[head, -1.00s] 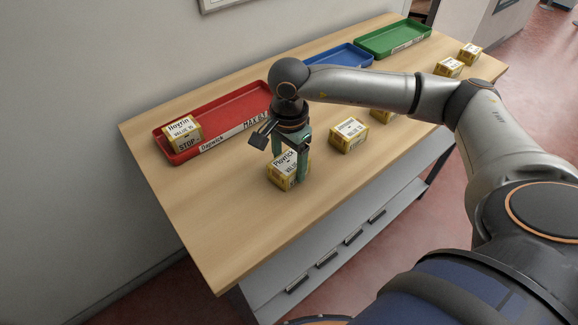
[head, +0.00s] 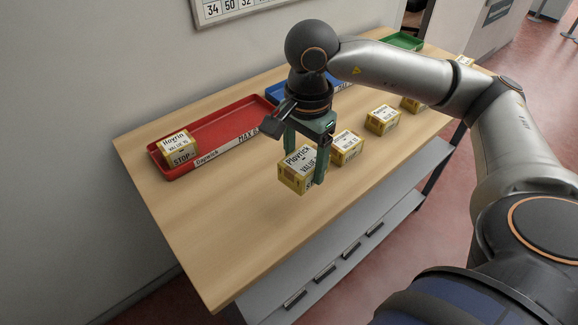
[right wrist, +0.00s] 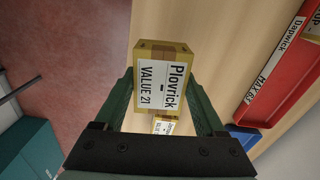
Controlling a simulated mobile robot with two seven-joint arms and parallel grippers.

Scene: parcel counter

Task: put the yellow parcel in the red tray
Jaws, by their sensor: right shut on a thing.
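My right gripper (head: 305,160) is shut on a yellow parcel (head: 293,177) with a white label reading Plovrick, and holds it above the wooden counter. In the right wrist view the same parcel (right wrist: 162,84) sits between the two green fingers, its label reading Plovrick, VALUE 21. The red tray (head: 228,118) lies to the left of and behind the gripper, labelled Dapwick. Another yellow parcel (head: 177,149), labelled Hovrin, stands at the tray's left end. The red tray's edge also shows in the right wrist view (right wrist: 282,75). My left gripper is not in view.
Several more yellow parcels stand in a row to the right, the nearest (head: 346,147) just beyond the held one. A blue tray (head: 275,92) and a green tray (head: 404,41) lie along the back. The counter's (head: 215,240) front left is clear.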

